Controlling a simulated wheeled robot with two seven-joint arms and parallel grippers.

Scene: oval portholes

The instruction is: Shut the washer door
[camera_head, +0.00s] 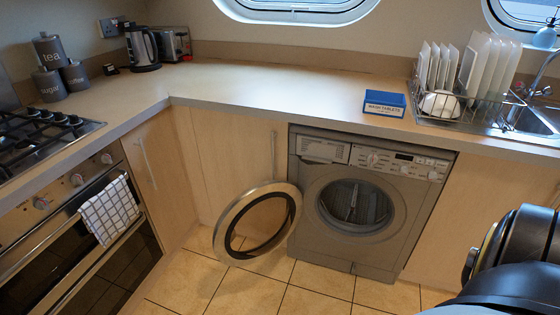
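The grey washer (350,240) stands under the counter, right of the middle of the picture. Its round door (233,247) hangs wide open to the left, a ring with a pale rim around a dark see-through middle. The drum opening (355,205) is uncovered and looks empty. Neither of my grippers is in view. A black and blue part of my own body shows at the lower right, apart from the washer.
A wooden cupboard with a long handle is behind the open door. The oven (85,240) with a checked towel (110,210) is at the left. The tiled floor (240,295) before the washer is clear. A blue box (385,103) and dish rack (440,105) stand on the counter.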

